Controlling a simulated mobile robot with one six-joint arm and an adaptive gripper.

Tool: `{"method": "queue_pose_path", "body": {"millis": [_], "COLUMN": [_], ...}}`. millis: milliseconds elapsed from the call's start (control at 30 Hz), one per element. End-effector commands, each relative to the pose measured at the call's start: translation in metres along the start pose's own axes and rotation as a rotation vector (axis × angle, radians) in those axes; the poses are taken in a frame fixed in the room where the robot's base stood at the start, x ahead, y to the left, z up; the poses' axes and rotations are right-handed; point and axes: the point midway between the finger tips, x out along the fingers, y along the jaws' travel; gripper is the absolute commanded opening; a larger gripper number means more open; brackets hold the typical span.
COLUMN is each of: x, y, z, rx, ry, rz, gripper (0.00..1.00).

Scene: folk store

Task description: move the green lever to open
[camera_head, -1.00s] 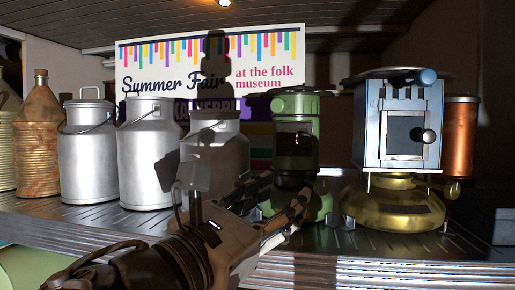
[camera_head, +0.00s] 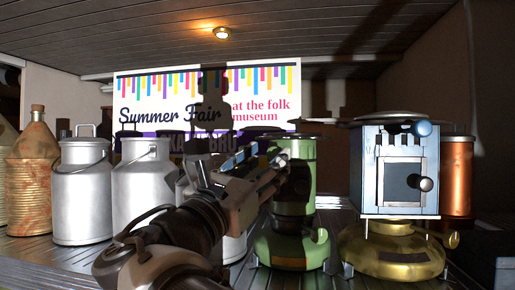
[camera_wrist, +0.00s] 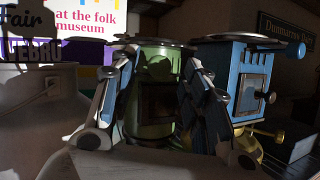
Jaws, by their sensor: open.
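A green stove (camera_head: 300,160) with a round green base (camera_head: 290,250) stands on the shelf. It also shows in the wrist view as a green body (camera_wrist: 158,62) between my fingers. A small lever-like piece (camera_head: 320,236) sticks out at the right of its base; its colour is unclear and I cannot tell its position. In the head view my gripper (camera_head: 268,165) is in front of the stove's upper left, partly covering it. Its fingers are spread and hold nothing. In the wrist view my gripper (camera_wrist: 157,85) spans the stove body, whose lower part and lever are hidden there.
A blue stove (camera_head: 402,165) on a brass base (camera_head: 390,255) stands close on the right, with a copper canister (camera_head: 457,178) behind. Silver milk cans (camera_head: 82,195) and a rusty jug (camera_head: 35,180) stand left. A banner (camera_head: 140,95) hangs behind.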

Motion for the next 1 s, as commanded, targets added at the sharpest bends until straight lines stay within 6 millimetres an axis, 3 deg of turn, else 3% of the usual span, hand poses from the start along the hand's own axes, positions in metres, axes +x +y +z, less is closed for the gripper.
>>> {"method": "queue_pose_path", "body": {"millis": [100, 233, 633, 1000], "x": [0.021, 0.034, 0.040, 0.040], "y": [0.000, 0.000, 0.000, 0.000], "z": [0.001, 0.001, 0.000, 0.000], "rx": [-0.003, 0.000, 0.000, 0.000], "ry": [-0.001, -0.001, 0.000, 0.000], "rz": [-0.002, -0.001, 0.001, 0.001], "gripper": [0.43, 0.43, 0.42, 0.18]}}
